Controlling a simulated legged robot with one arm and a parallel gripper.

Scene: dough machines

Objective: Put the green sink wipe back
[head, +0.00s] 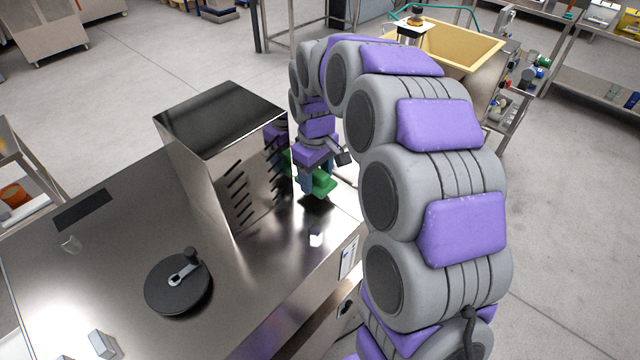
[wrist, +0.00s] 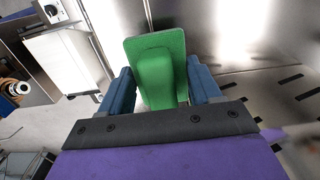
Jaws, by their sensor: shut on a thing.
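The green sink wipe (wrist: 160,62) is a flat green pad with a raised green grip. In the wrist view my gripper (wrist: 163,88) has its two blue fingers on either side of the raised grip, shut on it. In the head view the wipe (head: 322,184) shows at the end of my arm, low over the steel machine's top near its right edge. I cannot tell whether the wipe touches the steel surface.
A tall steel box with vent slots (head: 225,150) stands close to the left of my gripper. A black round disc with a handle (head: 179,284) is on the steel top at front left. A yellow-lined bin (head: 462,48) is at the back right.

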